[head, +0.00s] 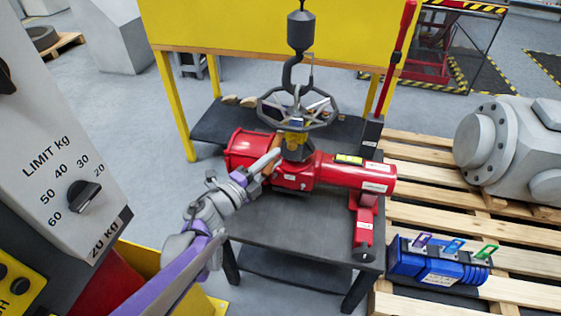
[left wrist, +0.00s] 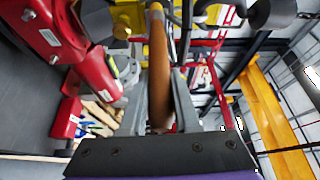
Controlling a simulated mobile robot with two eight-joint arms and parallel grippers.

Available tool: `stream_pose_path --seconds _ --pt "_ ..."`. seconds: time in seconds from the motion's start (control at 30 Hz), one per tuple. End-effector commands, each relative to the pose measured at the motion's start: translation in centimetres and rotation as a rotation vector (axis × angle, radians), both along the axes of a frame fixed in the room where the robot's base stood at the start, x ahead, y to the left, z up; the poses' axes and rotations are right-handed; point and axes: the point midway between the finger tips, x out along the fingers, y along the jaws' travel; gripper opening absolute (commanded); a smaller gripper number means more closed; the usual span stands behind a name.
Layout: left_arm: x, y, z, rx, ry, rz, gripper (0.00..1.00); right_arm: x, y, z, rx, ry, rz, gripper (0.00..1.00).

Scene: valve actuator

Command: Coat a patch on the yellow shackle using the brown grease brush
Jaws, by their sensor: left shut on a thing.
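My left gripper (head: 262,172) is shut on the brown grease brush (head: 265,161), just left of the middle of the red actuator. In the left wrist view the long brown brush handle (left wrist: 160,75) stands between the gripper's fingers (left wrist: 166,110) and points away toward the top edge. The yellow shackle (head: 294,139) appears to be the yellow part on top of the actuator, under the handwheel; yellow also shows in the left wrist view (left wrist: 128,17). The brush's far end is close to it, but I cannot tell whether they touch. My right gripper is not in view.
The red actuator (head: 330,172) lies on a dark table (head: 290,225). A grey handwheel (head: 268,110) and a hanging hook (head: 291,72) are above it.

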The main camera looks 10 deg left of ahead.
Motion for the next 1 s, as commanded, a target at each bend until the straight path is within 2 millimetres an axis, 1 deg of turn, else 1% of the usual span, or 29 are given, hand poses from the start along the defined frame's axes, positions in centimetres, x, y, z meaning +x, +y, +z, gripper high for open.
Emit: stream_pose_path --seconds 0.1,0.27,0.37,0.6,0.83,1.0 --pt "-0.1 0.4 0.1 0.000 0.000 0.000 0.00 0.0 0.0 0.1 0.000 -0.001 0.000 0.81" --pt "-0.2 0.1 0.1 -0.001 0.000 -0.002 0.00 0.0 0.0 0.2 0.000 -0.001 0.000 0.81" --pt "-0.2 -0.5 0.1 0.000 0.000 -0.003 0.00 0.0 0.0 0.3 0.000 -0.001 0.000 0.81" --pt "-0.2 -2.6 0.2 -0.001 -0.001 -0.005 0.00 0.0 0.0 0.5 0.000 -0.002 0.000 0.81" --pt "-0.2 -3.3 0.1 0.000 -0.001 -0.004 0.00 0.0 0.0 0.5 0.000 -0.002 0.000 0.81" --pt "-0.2 -4.6 0.2 -0.001 -0.001 -0.005 0.00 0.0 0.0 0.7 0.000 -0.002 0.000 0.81"
